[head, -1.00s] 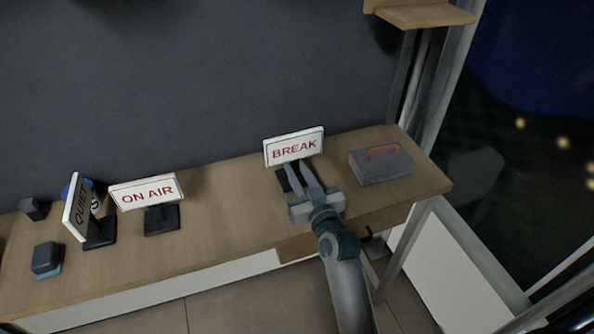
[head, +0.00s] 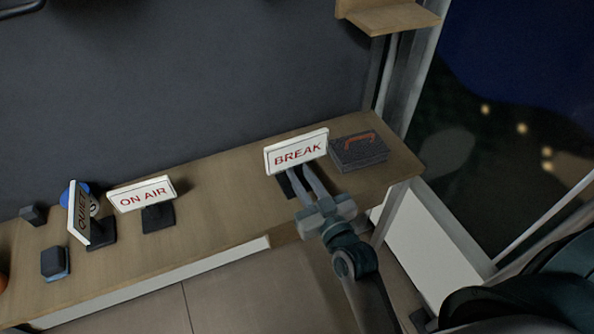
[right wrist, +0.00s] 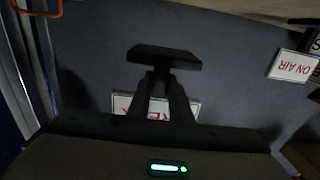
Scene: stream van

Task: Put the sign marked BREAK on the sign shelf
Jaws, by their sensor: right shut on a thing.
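The white sign marked BREAK (head: 297,152), in red letters, stands upright over the right part of the wooden table in the head view. My right gripper (head: 302,178) is shut on its dark stand, below the panel. In the right wrist view the dark base (right wrist: 163,58) shows above the fingers, and the panel (right wrist: 122,104) is upside down and partly hidden by them. The sign looks raised a little, but its gap to the table is hard to judge. A wooden wall shelf (head: 395,19) shows at the top right. My left gripper is not in view.
A dark toolbox (head: 358,152) with an orange handle sits just right of the sign. The ON AIR sign (head: 142,194) and QUIET sign (head: 79,212) stand at the left, near small dark blocks (head: 55,262). The table between ON AIR and BREAK is clear.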

